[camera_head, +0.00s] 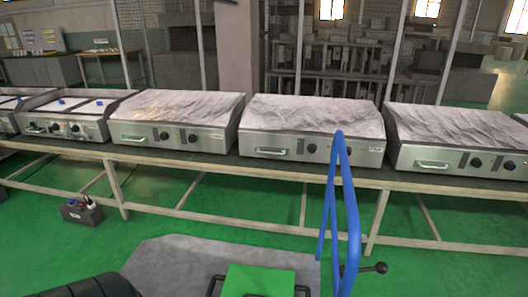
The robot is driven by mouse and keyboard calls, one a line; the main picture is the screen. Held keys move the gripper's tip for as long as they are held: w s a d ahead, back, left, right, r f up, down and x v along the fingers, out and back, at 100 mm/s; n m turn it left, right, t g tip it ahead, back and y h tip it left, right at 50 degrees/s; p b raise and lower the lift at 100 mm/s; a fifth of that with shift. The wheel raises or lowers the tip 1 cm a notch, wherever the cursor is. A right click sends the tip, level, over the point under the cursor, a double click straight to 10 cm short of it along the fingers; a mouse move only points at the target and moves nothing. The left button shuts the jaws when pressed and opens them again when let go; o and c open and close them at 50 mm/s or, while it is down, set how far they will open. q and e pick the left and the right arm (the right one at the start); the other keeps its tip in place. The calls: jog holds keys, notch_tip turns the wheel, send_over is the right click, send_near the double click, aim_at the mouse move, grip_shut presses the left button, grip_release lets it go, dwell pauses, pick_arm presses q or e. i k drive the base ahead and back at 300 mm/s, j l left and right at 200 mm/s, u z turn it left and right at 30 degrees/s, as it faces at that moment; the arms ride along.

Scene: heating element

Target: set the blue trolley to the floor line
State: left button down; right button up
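The blue trolley shows as a blue tubular frame (352,232) right of centre, rising from the bottom edge to in front of the bench. Its lower part is cut off by the frame's bottom edge, so its wheels are hidden. I cannot make out a floor line on the green floor (235,205). Neither of my grippers is in view, so I see no hold on the trolley.
A long metal bench (290,170) with several griddle-like heating units (310,130) crosses the view ahead. A small dark box (82,212) lies on the floor at left. A grey plate (170,262) and a green panel (258,282) fill the bottom middle.

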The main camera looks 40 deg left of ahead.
aim_at(173, 265)
jog(key=u, duration=1.8)
